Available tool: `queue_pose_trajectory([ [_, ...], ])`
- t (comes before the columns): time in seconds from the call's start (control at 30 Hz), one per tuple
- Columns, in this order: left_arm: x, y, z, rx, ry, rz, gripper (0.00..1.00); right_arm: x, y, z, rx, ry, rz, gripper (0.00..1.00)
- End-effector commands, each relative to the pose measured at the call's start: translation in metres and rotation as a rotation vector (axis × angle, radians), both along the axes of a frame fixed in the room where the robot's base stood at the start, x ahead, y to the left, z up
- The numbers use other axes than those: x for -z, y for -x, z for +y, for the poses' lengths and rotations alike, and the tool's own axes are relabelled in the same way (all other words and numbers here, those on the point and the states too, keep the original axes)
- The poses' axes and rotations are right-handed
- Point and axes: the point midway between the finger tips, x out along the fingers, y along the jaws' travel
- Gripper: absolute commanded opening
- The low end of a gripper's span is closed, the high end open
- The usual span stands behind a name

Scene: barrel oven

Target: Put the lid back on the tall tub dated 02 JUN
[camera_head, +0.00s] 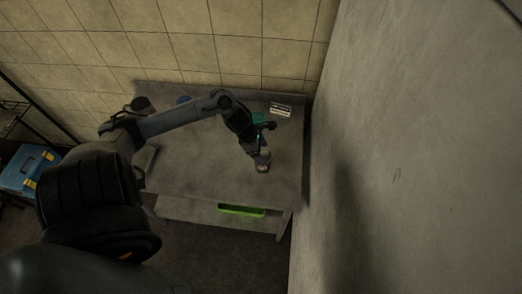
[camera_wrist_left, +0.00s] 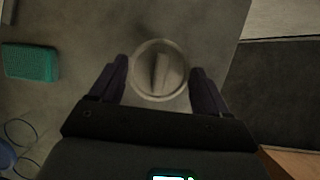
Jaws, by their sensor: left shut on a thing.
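My left gripper (camera_head: 259,154) is over the front right part of the grey table. In the left wrist view its two dark fingers (camera_wrist_left: 160,82) stand on either side of a round grey thing (camera_wrist_left: 160,68) with a pale rim and a ridge across its middle. The gripper is shut on it. In the head view a small pale and brownish thing (camera_head: 262,168) shows right under the fingertips. I cannot tell whether the round thing is a lid or the top of a tub. No date can be read. My right gripper is not in view.
A teal block (camera_wrist_left: 30,62) lies left of the fingers in the wrist view. A blue round thing (camera_head: 183,99) and a black-and-white item (camera_head: 281,109) are at the table's back. A green tray (camera_head: 241,210) is on the lower shelf. A wall stands close on the right.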

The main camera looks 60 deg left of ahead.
Motion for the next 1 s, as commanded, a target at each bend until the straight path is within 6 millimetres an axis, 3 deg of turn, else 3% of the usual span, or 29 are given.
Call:
queue_pose_trajectory([
  [1.0, 0.0031, -0.0001, 0.0001, 0.000, 0.000, 0.000, 0.48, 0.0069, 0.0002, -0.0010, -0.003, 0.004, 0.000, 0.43],
])
